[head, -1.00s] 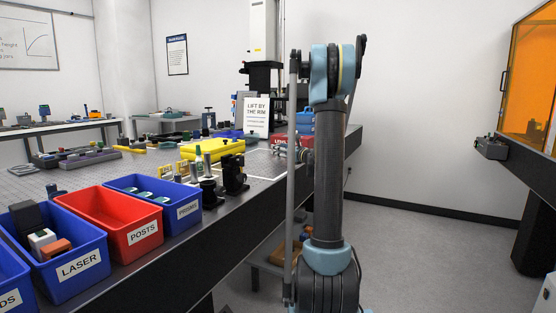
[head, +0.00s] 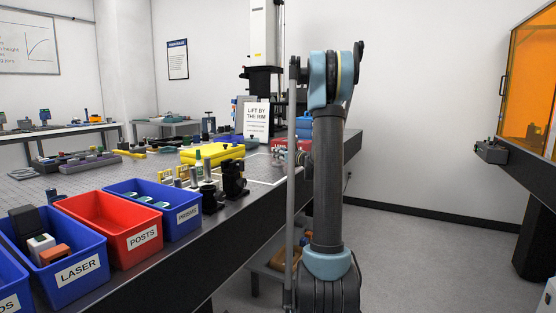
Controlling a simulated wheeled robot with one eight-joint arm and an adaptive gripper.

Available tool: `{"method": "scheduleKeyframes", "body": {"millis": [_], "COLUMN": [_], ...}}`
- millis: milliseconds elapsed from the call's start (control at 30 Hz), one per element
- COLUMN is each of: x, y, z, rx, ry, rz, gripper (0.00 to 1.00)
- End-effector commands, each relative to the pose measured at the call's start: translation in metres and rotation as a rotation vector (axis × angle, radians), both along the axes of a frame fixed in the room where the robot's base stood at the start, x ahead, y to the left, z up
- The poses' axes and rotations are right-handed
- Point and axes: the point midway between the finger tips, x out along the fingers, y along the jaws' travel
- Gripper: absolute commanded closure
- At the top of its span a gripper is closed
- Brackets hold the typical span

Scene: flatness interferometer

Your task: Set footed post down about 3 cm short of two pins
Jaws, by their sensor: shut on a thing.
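My arm (head: 328,180) rises on the right of the head view and folds over at the top. Two dark post-like mounts (head: 233,179) and (head: 210,196) stand near the front edge of the optical table (head: 255,200), beside the bins. A white-lined area (head: 268,181) shows on the table behind them, partly cut off by my arm.
A blue laser bin (head: 78,272), a red posts bin (head: 142,241) and a blue prisms bin (head: 188,216) line the table's front left. A yellow case (head: 212,153) and a "lift by the rim" sign (head: 257,118) stand farther back. Open floor (head: 420,250) lies to the right.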

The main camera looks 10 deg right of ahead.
Motion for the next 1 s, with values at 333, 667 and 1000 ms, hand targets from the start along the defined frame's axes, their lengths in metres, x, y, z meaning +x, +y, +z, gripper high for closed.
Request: {"method": "scheduleKeyframes", "body": {"millis": [333,667,1000], "x": [-0.001,0.000,0.000], "y": [0.000,0.000,0.000], "z": [0.053,0.091,0.096], "rx": [0.000,0.000,0.000], "ry": [0.000,0.000,0.000], "rz": [0.000,0.000,0.000], "gripper": [1.00,1.00,1.00]}}
